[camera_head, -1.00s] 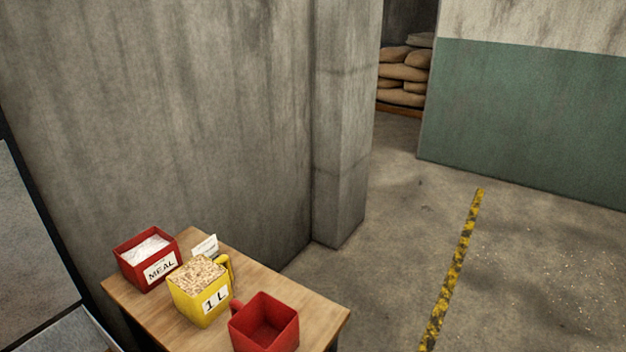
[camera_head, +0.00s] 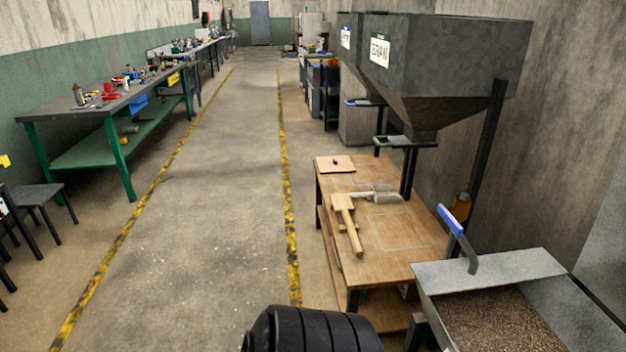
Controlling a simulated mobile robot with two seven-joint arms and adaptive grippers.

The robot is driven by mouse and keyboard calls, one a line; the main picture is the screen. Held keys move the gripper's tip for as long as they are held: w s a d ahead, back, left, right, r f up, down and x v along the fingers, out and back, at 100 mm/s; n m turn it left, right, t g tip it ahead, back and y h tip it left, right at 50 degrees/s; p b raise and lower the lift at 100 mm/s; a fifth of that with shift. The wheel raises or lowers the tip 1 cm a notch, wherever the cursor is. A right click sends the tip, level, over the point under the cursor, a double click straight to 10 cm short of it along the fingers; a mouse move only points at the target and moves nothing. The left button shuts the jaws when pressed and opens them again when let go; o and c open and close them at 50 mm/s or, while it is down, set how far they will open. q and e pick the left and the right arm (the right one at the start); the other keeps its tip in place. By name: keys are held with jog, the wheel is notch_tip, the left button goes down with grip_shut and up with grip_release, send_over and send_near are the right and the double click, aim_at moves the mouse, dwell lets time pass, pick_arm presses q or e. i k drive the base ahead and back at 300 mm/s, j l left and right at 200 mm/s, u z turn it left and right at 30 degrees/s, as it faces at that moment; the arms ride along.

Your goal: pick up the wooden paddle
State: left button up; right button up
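A pale wooden tool with a broad flat head and a straight handle (camera_head: 350,228) lies on the wooden table (camera_head: 402,262). It looks like a paddle or a mallet, and I cannot tell which. Its head is at the far end and its handle runs toward the near side. Beside its head lies a second tool with a greyish rounded head (camera_head: 386,195), close to or touching it. Neither of my grippers is in view.
A flat wooden board (camera_head: 334,164) lies at the table's far end. Dark grey hoppers (camera_head: 440,65) overhang the table's back. A metal bin of grain (camera_head: 500,322) with a blue-handled lever (camera_head: 456,228) stands at right. The aisle left is clear. A green workbench (camera_head: 100,110) stands beyond.

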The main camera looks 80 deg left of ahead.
aim_at(342, 202)
jog(key=u, duration=2.5)
jog(key=i+j+z, duration=0.1)
jog(key=z, duration=0.3)
jog(key=i+j+z, duration=0.1)
jog(key=z, duration=0.35)
jog(key=i+j+z, duration=0.1)
jog(key=z, duration=0.3)
jog(key=j+z, duration=0.25)
jog(key=z, duration=0.2)
jog(key=i+j+z, duration=0.1)
jog(key=z, duration=0.3)
jog(key=j+z, duration=0.15)
jog(key=j, duration=0.3)
jog(key=j+z, duration=0.15)
jog(key=j, duration=0.25)
jog(key=k+j+z, duration=0.15)
jog(key=j, duration=0.3)
jog(key=j+z, duration=0.15)
jog(key=j, duration=0.25)
jog(key=k+j+z, duration=0.15)
jog(key=j, duration=0.3)
jog(key=k+j+z, duration=0.15)
jog(key=j, duration=0.25)
jog(key=i, duration=0.05)
